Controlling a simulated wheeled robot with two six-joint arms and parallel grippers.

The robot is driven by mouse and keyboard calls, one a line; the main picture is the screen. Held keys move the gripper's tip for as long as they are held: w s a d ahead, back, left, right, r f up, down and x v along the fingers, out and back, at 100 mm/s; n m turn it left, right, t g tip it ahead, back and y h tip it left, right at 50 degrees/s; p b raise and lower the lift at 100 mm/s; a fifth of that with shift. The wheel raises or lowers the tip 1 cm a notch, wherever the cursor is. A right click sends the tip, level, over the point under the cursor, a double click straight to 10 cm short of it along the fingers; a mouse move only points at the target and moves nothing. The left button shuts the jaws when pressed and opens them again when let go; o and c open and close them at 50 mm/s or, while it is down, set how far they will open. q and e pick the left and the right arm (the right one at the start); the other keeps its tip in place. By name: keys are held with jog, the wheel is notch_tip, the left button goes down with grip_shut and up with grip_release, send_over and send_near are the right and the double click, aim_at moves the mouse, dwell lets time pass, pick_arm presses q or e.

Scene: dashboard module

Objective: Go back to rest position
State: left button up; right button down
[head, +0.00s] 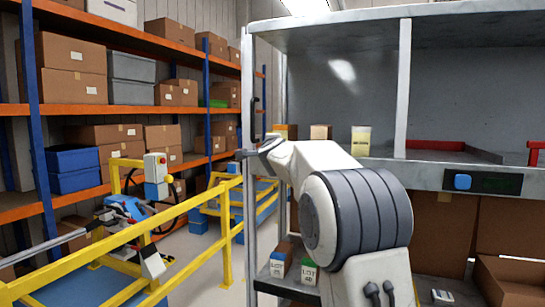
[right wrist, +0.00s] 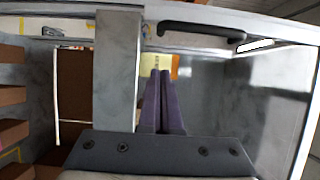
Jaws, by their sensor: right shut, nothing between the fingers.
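My right arm reaches up through the middle of the head view in front of a grey metal rack (head: 403,90). Its dark gripper (head: 250,153) points left, close to the rack's front left upright. In the right wrist view, the two purple fingers of the right gripper (right wrist: 163,100) lie together, shut with nothing between them. A grey post (right wrist: 118,70) stands just left of the fingers in that view. I cannot make out my left gripper in the head view.
Orange and blue shelving (head: 130,105) holds boxes behind. Small labelled boxes (head: 309,272) stand on the rack's lower shelf. A dark handle (right wrist: 200,30) shows in the wrist view.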

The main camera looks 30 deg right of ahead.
jog(key=s+a+f+n+g+y+b, duration=0.1)
jog(key=s+a+f+n+g+y, duration=0.1)
jog(key=s+a+f+n+y, duration=0.65)
jog(key=s+a+f+n+g+h, duration=0.15)
jog(key=a+f, duration=0.45)
jog(key=a, duration=0.8)
jog(key=s+a+f+n+g+y+b, duration=0.1)
jog(key=s+a+f+n+g+y, duration=0.2)
jog(key=s+a+f+n+y, duration=0.55)
jog(key=s+a+f+n+g+h, duration=0.45)
jog(key=s+a+f, duration=0.4)
jog(key=s, duration=0.35)
jog(key=s+d+f+n+g+h, duration=0.1)
jog(key=s+d+f+n+g, duration=0.1)
jog(key=s, duration=0.6)
jog(key=s+d+f+n+g+h+b, duration=0.1)
jog(key=s+d+f+n+g, duration=0.2)
jog(key=s+f+n, duration=0.2)
jog(key=s+f, duration=0.2)
jog(key=s, duration=0.2)
jog(key=shift+d+f+h, duration=0.15)
jog(key=shift+d+h, duration=0.15)
jog(key=shift+d, duration=0.05)
jog(key=shift+s, duration=0.1)
